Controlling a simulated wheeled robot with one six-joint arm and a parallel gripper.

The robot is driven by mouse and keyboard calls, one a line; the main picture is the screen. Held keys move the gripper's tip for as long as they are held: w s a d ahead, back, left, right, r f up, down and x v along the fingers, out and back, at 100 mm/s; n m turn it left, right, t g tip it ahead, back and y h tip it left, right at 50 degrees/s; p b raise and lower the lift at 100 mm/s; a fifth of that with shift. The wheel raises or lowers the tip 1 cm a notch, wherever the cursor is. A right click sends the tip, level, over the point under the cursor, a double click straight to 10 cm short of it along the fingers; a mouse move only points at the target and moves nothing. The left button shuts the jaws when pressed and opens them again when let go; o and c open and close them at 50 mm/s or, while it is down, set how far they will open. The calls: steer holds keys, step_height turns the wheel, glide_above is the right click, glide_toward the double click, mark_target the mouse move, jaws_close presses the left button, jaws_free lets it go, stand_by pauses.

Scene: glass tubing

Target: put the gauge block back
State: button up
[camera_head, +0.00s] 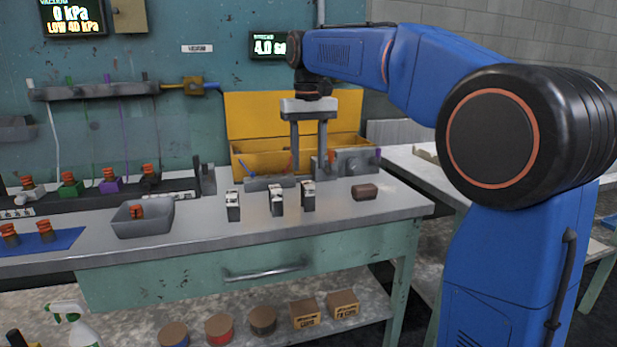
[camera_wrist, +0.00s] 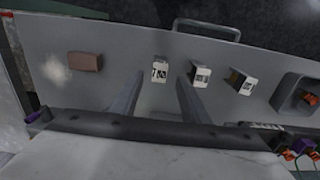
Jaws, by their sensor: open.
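Three small upright blocks with black-and-white faces stand in a loose row on the grey bench (camera_head: 195,230): a left one (camera_head: 233,206), a middle one (camera_head: 277,201) and a right one (camera_head: 308,196). I cannot tell which is the gauge block; their markings are too small to read. The wrist view shows the same right block (camera_wrist: 160,70), middle block (camera_wrist: 201,75) and left block (camera_wrist: 241,82) in reversed order. My gripper (camera_head: 308,165) points down, open and empty, above and behind the right block. In the wrist view, its fingers (camera_wrist: 161,88) flank that block's line without touching it.
A brown block (camera_head: 365,191) lies right of the row. A grey bin (camera_head: 143,220) with an orange-topped part stands left. Behind are a grey fixture (camera_head: 352,163) and a yellow open box (camera_head: 260,118). The bench front between bin and brown block is mostly clear.

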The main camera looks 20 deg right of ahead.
mark_target(308, 184)
steer(key=s+d+f+t, duration=0.1)
steer(key=s+d+f, duration=0.15)
steer(key=s, duration=0.65)
steer(key=s+d+f+t, duration=0.15)
steer(key=s+f, duration=0.25)
steer(key=s, duration=0.5)
steer(key=s+d+f+t, duration=0.2)
steer(key=s+d+f, duration=0.1)
steer(key=s+f, duration=1.1)
step_height(308, 184, down, 4)
steer(key=shift+s+f, duration=0.15)
steer(key=shift+s, duration=0.25)
